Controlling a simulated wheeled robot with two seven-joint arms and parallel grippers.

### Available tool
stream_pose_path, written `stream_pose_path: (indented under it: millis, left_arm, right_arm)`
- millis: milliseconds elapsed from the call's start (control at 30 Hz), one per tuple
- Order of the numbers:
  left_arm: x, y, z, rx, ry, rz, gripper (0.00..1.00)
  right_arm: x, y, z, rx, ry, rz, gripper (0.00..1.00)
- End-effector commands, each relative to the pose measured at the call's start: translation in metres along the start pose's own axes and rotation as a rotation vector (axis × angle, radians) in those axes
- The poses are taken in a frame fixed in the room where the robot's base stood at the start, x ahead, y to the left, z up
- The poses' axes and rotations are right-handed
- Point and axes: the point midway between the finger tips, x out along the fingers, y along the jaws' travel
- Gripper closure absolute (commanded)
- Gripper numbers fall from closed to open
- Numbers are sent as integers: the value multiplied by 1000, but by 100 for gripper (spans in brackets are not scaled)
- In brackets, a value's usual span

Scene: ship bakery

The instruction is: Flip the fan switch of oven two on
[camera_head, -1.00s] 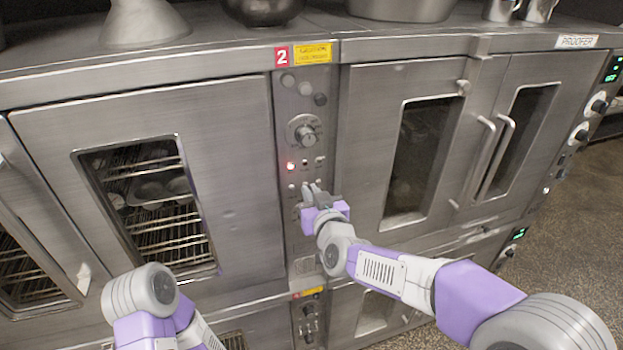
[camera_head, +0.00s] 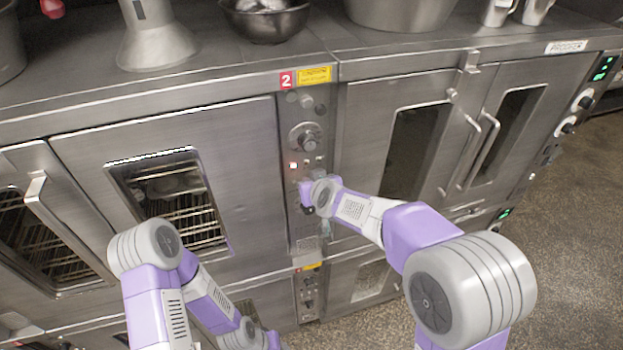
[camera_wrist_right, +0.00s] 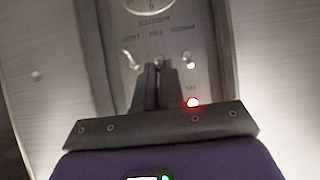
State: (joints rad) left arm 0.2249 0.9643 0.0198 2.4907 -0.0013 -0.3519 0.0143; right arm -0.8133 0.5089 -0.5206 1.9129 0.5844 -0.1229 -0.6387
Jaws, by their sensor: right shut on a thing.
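Oven two's control panel (camera_head: 312,230) carries a red "2" sign (camera_head: 286,79), a round knob (camera_head: 305,137) and a lit red lamp (camera_head: 293,165). In the right wrist view the panel is upside down, with a row of small switches. The fan switch (camera_wrist_right: 158,62) is the middle one, beside the power switch (camera_wrist_right: 188,60) on the right and the light switch (camera_wrist_right: 130,60) on the left. My right gripper (camera_wrist_right: 152,70) has its narrow fingers closed at the fan switch, partly covering it. The switch's lever position is unclear. My left arm is at lower left; its gripper does not show.
Oven doors flank the panel: a windowed door (camera_head: 250,160) on the left and a door with a long handle (camera_head: 482,150) on the right. A dark bowl (camera_head: 265,22) and a metal funnel shape (camera_head: 155,45) stand on top. Speckled floor is open at right.

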Motion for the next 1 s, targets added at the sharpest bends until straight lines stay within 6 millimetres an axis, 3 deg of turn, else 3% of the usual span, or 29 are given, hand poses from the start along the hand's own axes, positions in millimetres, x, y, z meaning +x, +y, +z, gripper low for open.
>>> stream_pose_path:
  millis: [567, 600, 733, 1000]
  left_arm:
    - [-3, 1, 0, 0, 0, 0, 57]
    - [-3, 1, 0, 0, 0, 0, 57]
    - [-3, 1, 0, 0, 0, 0, 57]
    - [-3, 1, 0, 0, 0, 0, 57]
  right_arm:
    - [0, 0, 1, 0, -29, -1, 100]
    - [0, 0, 1, 0, -29, -1, 87]
    - [0, 0, 0, 0, -27, -1, 67]
    - [0, 0, -1, 0, -25, 0, 66]
